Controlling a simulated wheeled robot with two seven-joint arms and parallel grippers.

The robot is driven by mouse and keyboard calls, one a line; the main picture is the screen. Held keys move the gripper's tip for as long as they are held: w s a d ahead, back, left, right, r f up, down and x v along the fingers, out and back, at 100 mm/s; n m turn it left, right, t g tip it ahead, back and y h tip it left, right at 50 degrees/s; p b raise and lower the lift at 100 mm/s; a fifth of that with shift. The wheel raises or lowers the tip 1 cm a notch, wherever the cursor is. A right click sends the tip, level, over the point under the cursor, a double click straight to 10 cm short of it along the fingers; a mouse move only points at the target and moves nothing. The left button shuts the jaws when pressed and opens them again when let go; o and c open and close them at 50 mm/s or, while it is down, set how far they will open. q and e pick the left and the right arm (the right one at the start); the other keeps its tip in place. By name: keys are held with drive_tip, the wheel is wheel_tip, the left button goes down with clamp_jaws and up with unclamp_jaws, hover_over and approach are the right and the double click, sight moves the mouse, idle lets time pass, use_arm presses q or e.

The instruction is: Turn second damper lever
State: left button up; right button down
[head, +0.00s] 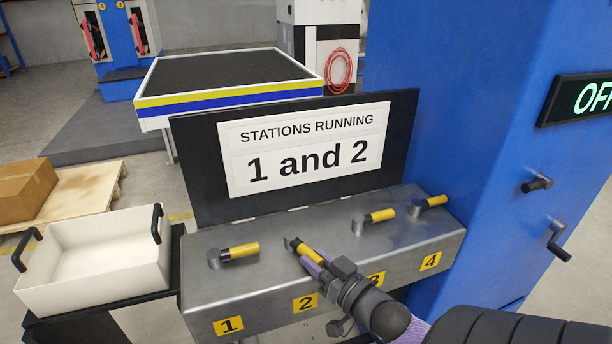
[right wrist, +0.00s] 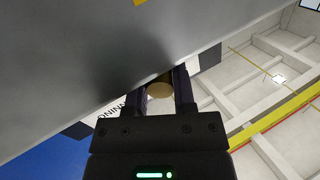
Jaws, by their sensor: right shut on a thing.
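The second damper lever (head: 293,242) has a yellow and black handle and sits on the metal box behind the "2" label (head: 305,302). My right gripper (head: 312,258) is shut on its handle. The handle runs toward the lower right, unlike the other levers, and its near part is hidden by my gripper. In the right wrist view, a round tan end (right wrist: 159,90) shows between the fingers (right wrist: 166,95). The first lever (head: 238,251), third lever (head: 380,215) and fourth lever (head: 433,201) point right. My left gripper is not in view.
The metal box (head: 260,285) has a black board behind it with a sign (head: 305,150) reading "STATIONS RUNNING 1 and 2". A white bin (head: 90,290) stands left. A blue cabinet (head: 450,110) with an "OFF" display (head: 590,98) and crank (head: 558,243) stands right.

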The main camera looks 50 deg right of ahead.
drive_tip(key=shift+f, duration=0.1)
drive_tip(key=shift+c, duration=2.2)
unclamp_jaws()
drive_tip(key=s+a+p, duration=0.1)
drive_tip(key=s, duration=0.9)
